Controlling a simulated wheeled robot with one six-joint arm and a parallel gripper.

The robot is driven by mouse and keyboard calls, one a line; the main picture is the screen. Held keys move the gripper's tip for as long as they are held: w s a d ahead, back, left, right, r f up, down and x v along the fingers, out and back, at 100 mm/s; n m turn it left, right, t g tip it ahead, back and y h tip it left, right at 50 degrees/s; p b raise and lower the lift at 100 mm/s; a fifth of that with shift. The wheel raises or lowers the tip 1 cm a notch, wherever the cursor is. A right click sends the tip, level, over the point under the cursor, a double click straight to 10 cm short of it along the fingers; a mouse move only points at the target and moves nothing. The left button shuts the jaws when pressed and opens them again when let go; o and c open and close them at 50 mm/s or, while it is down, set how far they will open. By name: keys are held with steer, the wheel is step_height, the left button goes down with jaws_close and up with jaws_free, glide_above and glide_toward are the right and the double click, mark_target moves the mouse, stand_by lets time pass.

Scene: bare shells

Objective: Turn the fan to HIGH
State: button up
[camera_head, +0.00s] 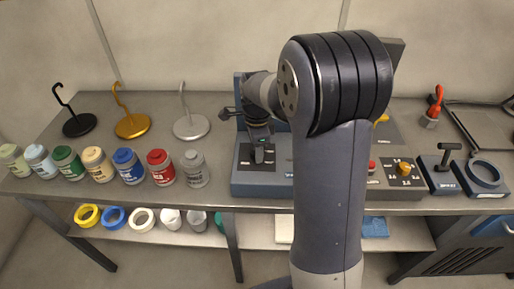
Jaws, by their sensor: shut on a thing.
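A blue-grey control box (265,189) stands on the bench left of my arm. A small dark handle or knob (260,154) rises from its black top plate. My gripper (259,146) points down onto this handle and is shut on it. The fingertips and the handle are small and dark here, so the exact grip is hard to see. My arm hides the box's right side. I cannot read the fan's labels or tell the setting.
Right of my arm stand a panel with a yellow knob (403,168), a black T-handle (447,156) and a ring fixture (484,173). Several paint jars (128,167) and three hook stands (190,125) fill the left. Tape rolls (114,217) lie on the lower shelf.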

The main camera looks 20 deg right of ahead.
steer(key=o, duration=1)
steer(key=shift+r, duration=0.15)
step_height(320, 180, up, 10)
steer(key=shift+r, duration=0.25)
step_height(320, 180, down, 11)
steer(key=shift+r, duration=0.1)
stand_by(0.3)
steer(key=shift+n, duration=0.3)
